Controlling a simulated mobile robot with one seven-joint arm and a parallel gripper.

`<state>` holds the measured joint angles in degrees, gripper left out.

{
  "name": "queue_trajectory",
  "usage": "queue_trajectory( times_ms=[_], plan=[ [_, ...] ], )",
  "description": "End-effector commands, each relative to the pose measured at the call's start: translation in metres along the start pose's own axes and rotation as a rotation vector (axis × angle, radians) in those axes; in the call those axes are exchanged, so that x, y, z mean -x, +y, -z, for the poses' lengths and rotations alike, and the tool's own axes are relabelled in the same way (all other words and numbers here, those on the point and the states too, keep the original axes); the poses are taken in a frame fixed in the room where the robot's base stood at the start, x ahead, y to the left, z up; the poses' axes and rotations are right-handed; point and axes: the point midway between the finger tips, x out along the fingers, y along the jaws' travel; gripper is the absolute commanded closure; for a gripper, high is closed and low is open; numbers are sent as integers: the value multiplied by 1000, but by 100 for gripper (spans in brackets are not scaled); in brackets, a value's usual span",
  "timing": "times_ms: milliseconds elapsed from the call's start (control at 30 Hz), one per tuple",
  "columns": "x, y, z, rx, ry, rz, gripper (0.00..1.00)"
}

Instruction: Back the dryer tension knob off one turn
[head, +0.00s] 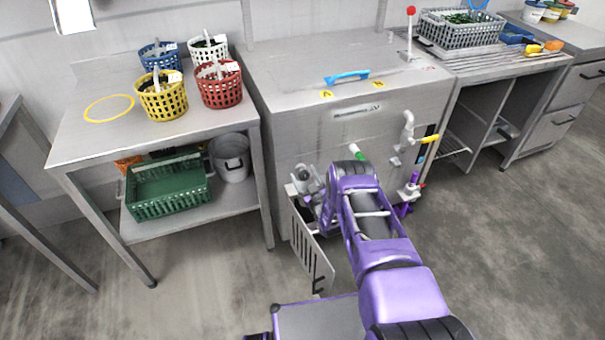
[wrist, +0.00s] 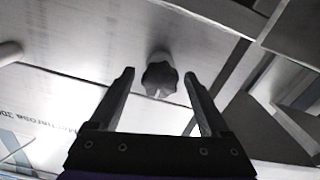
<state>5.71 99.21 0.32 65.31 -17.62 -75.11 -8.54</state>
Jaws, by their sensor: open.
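A dark lobed knob (wrist: 159,76) with a small pale mark shows in the wrist view, on a short stem against a pale grey surface. I take it for the tension knob. My gripper (wrist: 159,73) is open, with one finger on each side of the knob in the picture. Both fingers look apart from it; how deep the knob sits between them I cannot tell. In the head view the steel machine (head: 335,125) stands in the middle, with my purple arm reaching to its lower front.
A slotted panel (head: 312,250) hangs open at the machine's lower left, close to my arm. A table with several baskets (head: 162,97) stands left. Floor at right is clear.

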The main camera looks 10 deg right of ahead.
Motion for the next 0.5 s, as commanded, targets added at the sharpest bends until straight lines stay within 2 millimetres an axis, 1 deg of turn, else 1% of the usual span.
queue_trajectory(
  times_ms=[133,167,200,267,300,467,500],
  plan=[
    [0,0,0,0,0,0,20],
    [0,0,0,0,0,0,22],
    [0,0,0,0,0,0,29],
    [0,0,0,0,0,0,40],
    [0,0,0,0,0,0,47],
    [0,0,0,0,0,0,76],
    [0,0,0,0,0,0,83]
  ],
)
